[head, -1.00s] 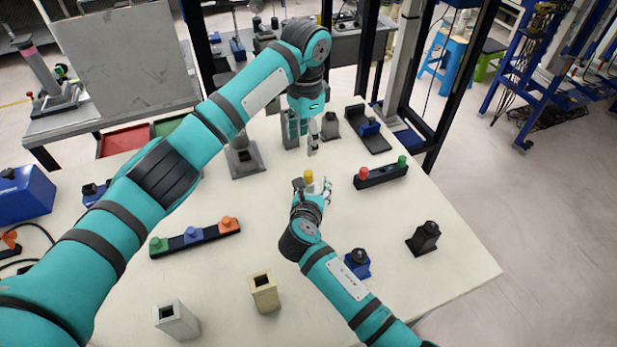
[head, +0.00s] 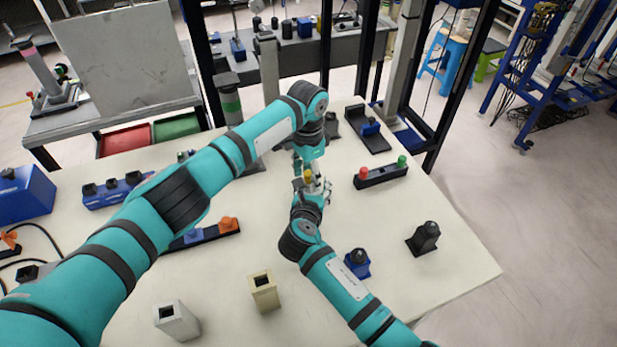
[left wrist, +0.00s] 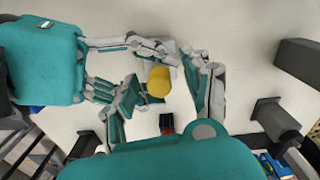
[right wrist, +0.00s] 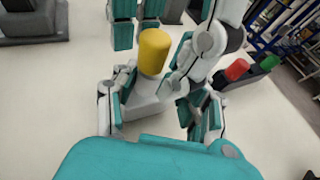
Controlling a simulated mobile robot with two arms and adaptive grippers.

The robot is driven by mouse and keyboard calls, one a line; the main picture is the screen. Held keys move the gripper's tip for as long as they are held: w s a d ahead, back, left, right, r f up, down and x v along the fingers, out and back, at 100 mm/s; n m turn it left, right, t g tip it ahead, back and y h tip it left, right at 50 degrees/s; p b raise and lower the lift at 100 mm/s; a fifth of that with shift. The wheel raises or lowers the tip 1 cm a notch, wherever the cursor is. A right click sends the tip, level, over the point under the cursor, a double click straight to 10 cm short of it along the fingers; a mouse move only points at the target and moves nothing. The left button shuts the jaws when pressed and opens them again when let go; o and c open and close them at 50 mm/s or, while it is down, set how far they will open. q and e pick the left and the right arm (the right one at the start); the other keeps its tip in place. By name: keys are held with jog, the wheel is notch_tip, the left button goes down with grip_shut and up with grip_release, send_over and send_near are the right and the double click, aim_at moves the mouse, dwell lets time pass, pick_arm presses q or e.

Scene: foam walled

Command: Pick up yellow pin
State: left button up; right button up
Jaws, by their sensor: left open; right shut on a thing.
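The yellow pin (head: 308,176) has a yellow round top; its pale lower part shows in the right wrist view (right wrist: 152,55). My right gripper (head: 312,195) is shut on its lower part, holding it upright with the yellow top above the fingers. My left gripper (head: 308,170) is open, just behind and above the pin in the head view. In the left wrist view the yellow top (left wrist: 158,84) lies between the open left fingers (left wrist: 165,95). I cannot tell whether they touch it. The left arm hides part of the table.
A black holder with red and green pins (head: 380,175) stands right of the grippers. A blue block (head: 357,262) and black block (head: 424,237) stand at front right. Beige (head: 264,290) and white (head: 176,318) sockets stand at front left. The right table edge is clear.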

aim_at(308, 172)
pick_arm(q)
jog(key=shift+f, duration=0.1)
jog(key=shift+c, duration=0.3)
grip_shut()
pick_arm(e)
jog(key=shift+f, duration=0.1)
pick_arm(q)
notch_tip(308, 172, up, 10)
jog(key=shift+r, duration=0.1)
dwell(0.4)
pick_arm(e)
jog(key=o, duration=1.3)
